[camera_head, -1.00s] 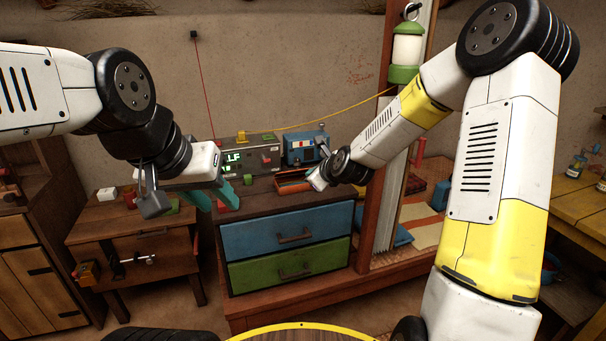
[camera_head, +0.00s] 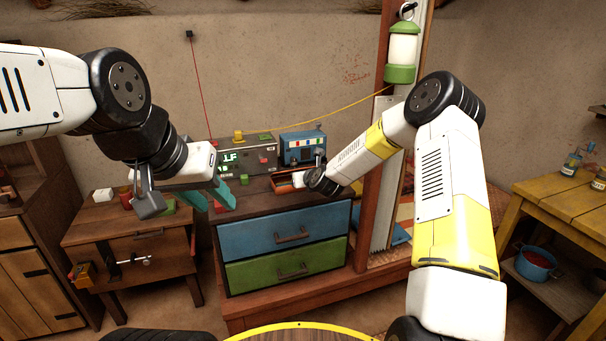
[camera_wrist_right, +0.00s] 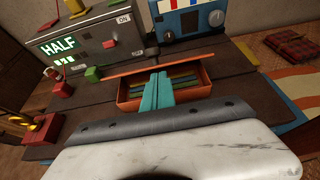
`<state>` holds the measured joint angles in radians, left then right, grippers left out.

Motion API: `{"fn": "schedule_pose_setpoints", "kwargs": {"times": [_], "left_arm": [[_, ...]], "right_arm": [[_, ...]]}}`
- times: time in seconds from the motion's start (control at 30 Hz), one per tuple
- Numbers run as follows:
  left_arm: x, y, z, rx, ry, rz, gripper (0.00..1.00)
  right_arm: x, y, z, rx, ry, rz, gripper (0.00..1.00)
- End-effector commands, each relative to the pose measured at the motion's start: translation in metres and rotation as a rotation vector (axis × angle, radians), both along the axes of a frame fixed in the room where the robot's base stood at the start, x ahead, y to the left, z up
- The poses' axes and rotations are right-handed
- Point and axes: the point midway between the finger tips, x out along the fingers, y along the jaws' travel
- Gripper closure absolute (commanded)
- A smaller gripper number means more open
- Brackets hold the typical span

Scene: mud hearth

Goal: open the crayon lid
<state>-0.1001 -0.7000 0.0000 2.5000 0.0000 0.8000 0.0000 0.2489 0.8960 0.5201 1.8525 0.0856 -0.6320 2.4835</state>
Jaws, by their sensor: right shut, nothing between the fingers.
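The orange crayon box (camera_wrist_right: 128,94) sits on the dark wooden cabinet top, with several coloured crayons (camera_wrist_right: 183,84) showing inside. Its flat orange lid (camera_wrist_right: 195,64) lies along the far side, and the box's top looks uncovered; how the two join I cannot tell. My right gripper (camera_wrist_right: 160,76) has its teal fingers together over the middle of the box, with nothing between them. Whether they touch the box or lid is unclear. In the head view the box (camera_head: 284,184) is partly hidden by my right wrist.
A grey machine with a lit HALF sign (camera_wrist_right: 90,48) and a blue device (camera_wrist_right: 190,18) stand behind the box. Small blocks, one green (camera_wrist_right: 93,74), lie to the left. A wooden post (camera_head: 372,215) rises right of the cabinet.

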Motion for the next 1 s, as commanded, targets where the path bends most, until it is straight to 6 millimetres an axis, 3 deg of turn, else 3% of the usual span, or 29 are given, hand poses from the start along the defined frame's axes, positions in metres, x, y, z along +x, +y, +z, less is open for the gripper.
{"fn": "schedule_pose_setpoints", "kwargs": {"times": [0.47, 1.0], "left_arm": [[0.0, 0.0, 0.0, 0.0, 0.0, 0.0, 0.64], [0.0, 0.0, 0.0, 0.0, 0.0, 0.0, 0.64]], "right_arm": [[0.007, 0.003, -0.003, -0.001, 0.002, 0.001, 1.0], [0.011, 0.004, 0.007, -0.035, 0.096, 0.002, 1.0]]}}
